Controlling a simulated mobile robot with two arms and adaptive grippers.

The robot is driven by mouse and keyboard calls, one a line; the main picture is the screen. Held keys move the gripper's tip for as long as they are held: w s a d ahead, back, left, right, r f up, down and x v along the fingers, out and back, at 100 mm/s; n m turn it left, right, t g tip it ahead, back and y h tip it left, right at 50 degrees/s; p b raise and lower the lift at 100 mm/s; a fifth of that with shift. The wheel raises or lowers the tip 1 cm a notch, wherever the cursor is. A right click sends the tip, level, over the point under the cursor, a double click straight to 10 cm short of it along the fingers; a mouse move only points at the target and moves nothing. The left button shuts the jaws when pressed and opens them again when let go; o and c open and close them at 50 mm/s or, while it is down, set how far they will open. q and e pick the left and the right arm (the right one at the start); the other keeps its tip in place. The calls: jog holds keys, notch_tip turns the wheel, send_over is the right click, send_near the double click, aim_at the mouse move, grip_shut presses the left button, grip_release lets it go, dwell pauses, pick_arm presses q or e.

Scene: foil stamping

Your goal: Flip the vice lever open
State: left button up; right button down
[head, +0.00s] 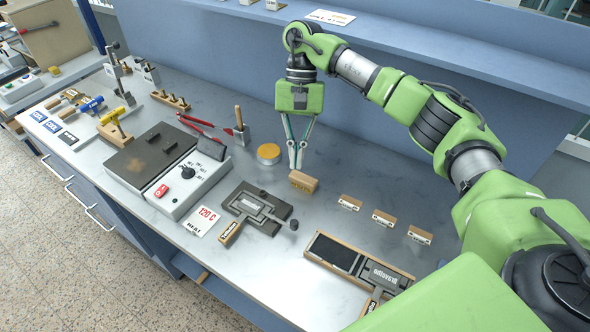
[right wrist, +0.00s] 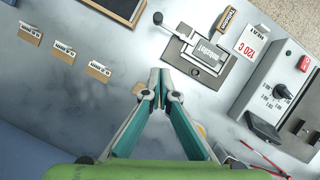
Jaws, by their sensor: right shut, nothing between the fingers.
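The vice (head: 267,225) is a dark grey block on the worktop in the head view, left of and nearer than my right gripper. A wooden handle (head: 231,232) sticks out at its near left. Its lever ends in a dark knob (head: 294,224) on the right side. In the right wrist view the vice (right wrist: 180,56) lies beyond the fingertips, with the lever knob (right wrist: 158,18) at its upper left. My right gripper (head: 297,164) points down, shut and empty, apart from the lever; its fingertips meet in the wrist view (right wrist: 160,75). My left gripper is out of view.
A wooden block (head: 303,181) stands by the right fingertips. A round tin (head: 268,152) is left of them. Small wooden blocks (head: 384,217) line the right. A wooden tray (head: 322,262) stands in front, a heater (head: 190,181) left. Worktop between vice and tray is clear.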

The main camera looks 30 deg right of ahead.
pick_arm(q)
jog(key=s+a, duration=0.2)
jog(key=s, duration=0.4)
pick_arm(e)
jog(key=r, duration=0.2)
jog(key=p, duration=0.5)
send_near(279, 219)
jog(key=d+f, duration=0.2)
jog(key=s+d+f, duration=0.1)
jog(key=f, duration=0.1)
jog(key=shift+d, duration=0.4)
jog(key=shift+s+a+f+p, duration=0.2)
jog(key=shift+s+a+p, duration=0.2)
jog(key=shift+s+p, duration=0.15)
jog(key=shift+s+a+f+p, duration=0.2)
jog(key=shift+s+a+p, duration=0.2)
jog(key=shift+s+p, duration=0.1)
jog(key=shift+s+a+f+p, duration=0.1)
jog(key=shift+s+a+p, duration=0.3)
jog(key=shift+s, duration=0.2)
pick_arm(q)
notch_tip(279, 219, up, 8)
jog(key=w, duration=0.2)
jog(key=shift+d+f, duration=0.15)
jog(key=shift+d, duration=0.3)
pick_arm(e)
jog(key=shift+f, duration=0.1)
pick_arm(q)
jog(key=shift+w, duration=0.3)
